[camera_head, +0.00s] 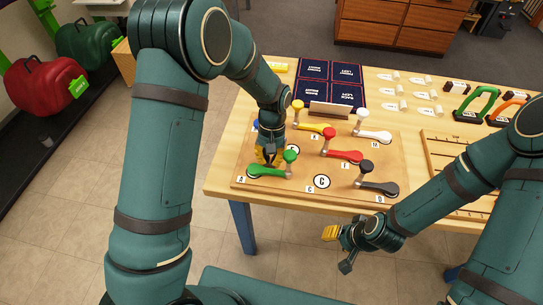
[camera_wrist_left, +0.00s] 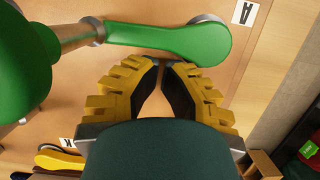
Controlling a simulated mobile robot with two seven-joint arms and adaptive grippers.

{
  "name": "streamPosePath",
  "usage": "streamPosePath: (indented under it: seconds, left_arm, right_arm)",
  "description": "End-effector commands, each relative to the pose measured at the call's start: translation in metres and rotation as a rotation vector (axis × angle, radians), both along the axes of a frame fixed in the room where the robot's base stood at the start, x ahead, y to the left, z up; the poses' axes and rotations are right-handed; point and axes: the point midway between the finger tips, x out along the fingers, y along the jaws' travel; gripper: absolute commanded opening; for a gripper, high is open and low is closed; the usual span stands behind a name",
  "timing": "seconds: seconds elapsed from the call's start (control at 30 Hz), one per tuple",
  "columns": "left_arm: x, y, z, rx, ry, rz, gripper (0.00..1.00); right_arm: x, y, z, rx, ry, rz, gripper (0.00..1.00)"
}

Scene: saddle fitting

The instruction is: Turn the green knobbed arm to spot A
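The green knobbed arm (camera_head: 270,171) lies on the wooden board, its round green knob (camera_head: 290,156) upright at the right end. Its wide left end is beside the label A (camera_head: 241,180). In the left wrist view, the green arm (camera_wrist_left: 165,38) runs across the top, with the knob (camera_wrist_left: 22,65) large at left and the label A (camera_wrist_left: 243,12) at top right. My left gripper (camera_head: 268,160) points down just behind the green arm. Its yellow fingertips (camera_wrist_left: 161,63) nearly meet, with nothing between them. My right gripper (camera_head: 338,248) hangs in front of the table, fingers apart and empty.
Yellow (camera_head: 311,127), red (camera_head: 345,156), white (camera_head: 374,135) and black (camera_head: 379,187) knobbed arms share the board (camera_head: 225,178). A round C spot (camera_head: 321,181) lies right of the green arm. Dark blue cards (camera_head: 330,84) and a slotted rack (camera_head: 455,165) are on the table.

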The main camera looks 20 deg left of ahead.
Motion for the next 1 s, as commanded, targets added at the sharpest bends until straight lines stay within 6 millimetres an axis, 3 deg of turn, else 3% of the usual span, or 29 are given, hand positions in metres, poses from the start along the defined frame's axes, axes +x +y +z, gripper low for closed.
streamPosePath:
  seconds: [0.67,0.83,1.0]
  left_arm:
    - [0.0,0.0,0.002,0.0,-0.001,0.025,0.0]
    - [0.005,0.0,0.02,-0.001,-0.004,0.024,0.0]
    - [0.013,0.001,0.054,-0.002,-0.004,0.025,0.0]
  right_arm:
    - [0.0,0.0,0.001,0.0,-0.001,0.0,0.47]
    - [0.0,0.0,0.001,0.0,-0.001,0.0,0.47]
    - [0.0,0.0,0.001,0.0,-0.001,0.0,0.47]
